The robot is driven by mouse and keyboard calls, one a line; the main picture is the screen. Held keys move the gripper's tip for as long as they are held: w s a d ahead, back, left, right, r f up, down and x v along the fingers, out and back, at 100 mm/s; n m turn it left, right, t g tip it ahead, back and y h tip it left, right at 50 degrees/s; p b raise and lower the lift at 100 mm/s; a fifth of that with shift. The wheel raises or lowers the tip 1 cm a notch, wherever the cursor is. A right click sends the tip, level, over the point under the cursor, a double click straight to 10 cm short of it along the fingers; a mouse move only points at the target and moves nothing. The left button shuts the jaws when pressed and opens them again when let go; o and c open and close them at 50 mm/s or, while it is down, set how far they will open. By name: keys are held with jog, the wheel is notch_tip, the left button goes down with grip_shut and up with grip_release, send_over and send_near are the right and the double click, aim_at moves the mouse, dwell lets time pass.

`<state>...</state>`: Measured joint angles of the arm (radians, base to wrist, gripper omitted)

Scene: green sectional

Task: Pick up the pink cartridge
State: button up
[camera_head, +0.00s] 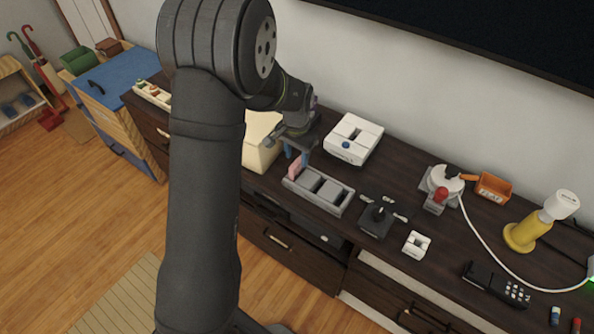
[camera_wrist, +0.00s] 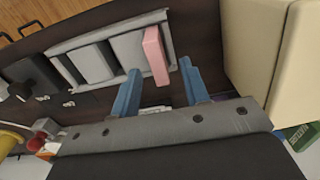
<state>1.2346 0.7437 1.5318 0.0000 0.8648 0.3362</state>
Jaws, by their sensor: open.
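The pink cartridge (camera_head: 294,169) stands in the end slot of a grey rack (camera_head: 331,203), at the end nearest the cream box. In the wrist view the pink cartridge (camera_wrist: 156,56) rises from the rack (camera_wrist: 62,62) beside grey blocks. My gripper (camera_head: 296,156) is just above that end of the rack. In the wrist view my gripper (camera_wrist: 159,66) has its blue fingers spread, one on each side of the cartridge, with a visible gap to each. I cannot tell how deep the fingers reach along it.

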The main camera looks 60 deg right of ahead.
aim_at(297, 162)
notch_tip(297, 162, down, 4)
jog(key=shift+s+a+f, duration=0.1)
jog(key=shift+s, duration=0.05)
grip_shut()
dwell(0.3)
jog(key=shift+r, duration=0.6)
jog(key=r, duration=0.1)
jog(key=s+r, duration=0.1)
jog(key=r, duration=0.1)
jog(key=shift+r, duration=0.3)
jog(key=s+a+r, duration=0.2)
jog(key=s+r, duration=0.4)
jog(key=s, duration=0.3)
jog(key=w+d, duration=0.2)
jog(key=d, duration=2.2)
jog(key=shift+d+f, duration=0.25)
jog(key=shift+f, duration=0.05)
